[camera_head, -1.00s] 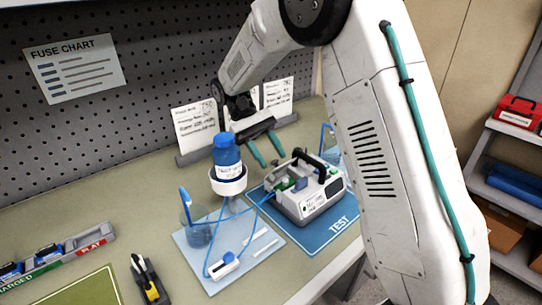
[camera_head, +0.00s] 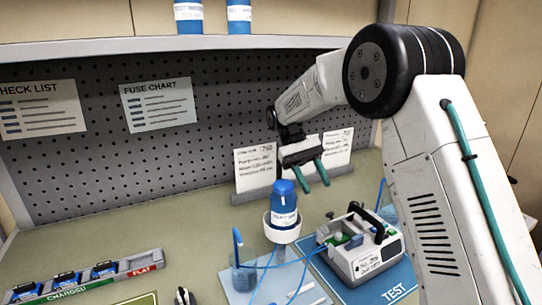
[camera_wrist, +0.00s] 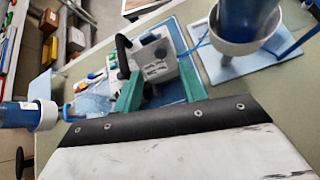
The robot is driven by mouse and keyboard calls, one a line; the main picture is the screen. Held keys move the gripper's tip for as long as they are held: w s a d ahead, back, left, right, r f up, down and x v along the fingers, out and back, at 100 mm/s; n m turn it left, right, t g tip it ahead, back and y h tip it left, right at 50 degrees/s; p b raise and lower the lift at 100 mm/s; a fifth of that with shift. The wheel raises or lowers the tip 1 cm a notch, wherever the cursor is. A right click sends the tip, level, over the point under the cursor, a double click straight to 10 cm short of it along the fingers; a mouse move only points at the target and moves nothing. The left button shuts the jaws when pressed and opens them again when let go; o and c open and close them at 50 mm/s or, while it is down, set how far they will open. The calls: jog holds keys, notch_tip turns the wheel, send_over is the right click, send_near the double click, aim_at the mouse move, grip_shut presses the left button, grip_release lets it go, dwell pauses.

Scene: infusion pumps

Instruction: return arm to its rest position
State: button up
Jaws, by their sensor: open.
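My gripper (camera_head: 312,178) is open and empty, with two teal fingers pointing down. It hangs in the air above and behind the infusion pump (camera_head: 362,262), in front of the propped white cards. In the wrist view the teal fingers (camera_wrist: 160,92) stand apart with the pump (camera_wrist: 160,62) beyond them. The blue bottle (camera_head: 284,203) stands upright in a white holder (camera_head: 282,231), to the left of my gripper in the head view. My arm reaches in from the right and is bent at the elbow.
The blue TEST mat (camera_head: 398,285) lies under the pump. A beaker (camera_head: 243,274) with a blue stick stands left of it. A battery rack (camera_head: 88,280) is at the front left. Cards (camera_head: 256,168) lean before the pegboard (camera_head: 220,110). The bench's back left is clear.

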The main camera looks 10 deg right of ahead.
jog(key=s+d+r+t+y, duration=0.1)
jog(key=s+d+r+t, duration=0.2)
jog(key=s, duration=0.5)
jog(key=s+d+r+t+y, duration=0.1)
jog(key=s+d+r+t, duration=0.1)
jog(key=s+r, duration=0.5)
jog(key=s+f+t, duration=0.3)
jog(key=s, duration=0.5)
jog(key=s+d+f+m+t+y, duration=0.1)
jog(key=s+f+t, duration=0.2)
jog(key=s, duration=0.6)
jog(key=shift+s+d+f, duration=0.15)
jog(key=shift+d+f, duration=0.05)
jog(key=shift+f, duration=0.1)
